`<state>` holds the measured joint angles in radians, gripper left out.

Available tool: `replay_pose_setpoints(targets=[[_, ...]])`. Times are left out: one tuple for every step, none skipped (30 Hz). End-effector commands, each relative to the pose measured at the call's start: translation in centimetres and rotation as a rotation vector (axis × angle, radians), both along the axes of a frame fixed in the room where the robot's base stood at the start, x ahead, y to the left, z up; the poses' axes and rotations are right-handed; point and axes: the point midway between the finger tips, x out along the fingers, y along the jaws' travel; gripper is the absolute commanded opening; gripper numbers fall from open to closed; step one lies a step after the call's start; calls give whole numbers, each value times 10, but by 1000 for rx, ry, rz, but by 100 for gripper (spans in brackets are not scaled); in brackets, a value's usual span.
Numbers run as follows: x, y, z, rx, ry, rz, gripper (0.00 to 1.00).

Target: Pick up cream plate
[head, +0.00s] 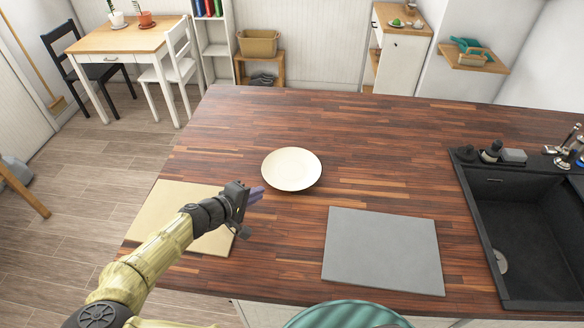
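The cream plate (291,169) lies flat and empty on the wooden countertop (360,140), near the middle of the head view. My gripper (257,195) is just to the left of and nearer than the plate, with its purple fingertips pointing right. A small gap shows between the fingertips and the plate's rim in the picture. Nothing shows in the gripper. The fingers are too small and close together to tell whether they are open or shut.
A tan board (172,207) lies partly under my arm in the view. A grey board (383,249) lies nearer and right of the plate. A black sink (530,225) is at the right. The counter beyond the plate is clear. A teal rounded object (345,315) is at the front edge.

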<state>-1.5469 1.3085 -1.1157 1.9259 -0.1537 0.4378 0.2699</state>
Motion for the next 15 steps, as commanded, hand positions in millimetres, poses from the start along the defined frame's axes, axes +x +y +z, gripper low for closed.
replay_pose_setpoints(targets=[[5,-6,-2,-2,1,0,10],[8,-9,-4,-2,1,1,10],[12,-11,-7,-1,1,4,10],[15,-13,-9,-1,1,4,10],[17,-15,-11,-1,1,5,10],[19,-16,-13,0,0,8,10],[20,-17,-14,1,1,9,10],[21,-18,-15,1,0,9,10],[21,-18,-15,1,0,9,10],[22,-18,-16,1,0,9,10],[22,-19,-16,1,0,9,10],[22,-19,-16,2,0,7,10],[22,-19,-16,2,0,7,10],[22,-20,-16,1,0,6,10],[22,-20,-16,2,0,5,10]])
